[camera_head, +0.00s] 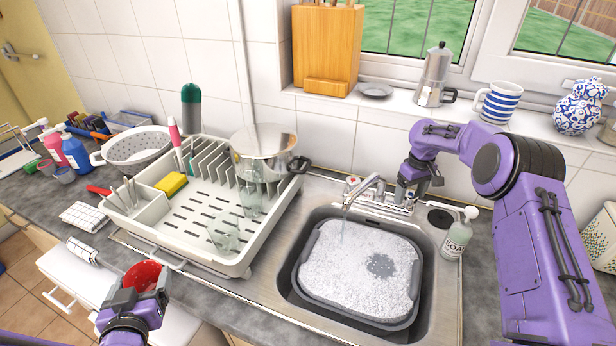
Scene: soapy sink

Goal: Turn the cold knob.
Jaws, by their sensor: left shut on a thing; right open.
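The tap (366,188) stands behind the sink, and a thin stream appears to run from its spout. A small knob with a red mark (351,182) is on the tap's left. My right gripper (408,196) points down just right of the tap, open, where it covers that side of the tap base. The cold knob is not clearly visible; the gripper may hide it, and I cannot tell if they touch. My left gripper (143,284) is at the lower left, shut on a red bowl-like thing (151,277), away from the tap.
The sink (438,280) holds a grey tub (303,287) full of suds. A soap bottle (457,238) stands right of the sink, near my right arm. A cream dish rack (238,262) with a steel pot (264,150) and glasses stands to the left. The window sill is above.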

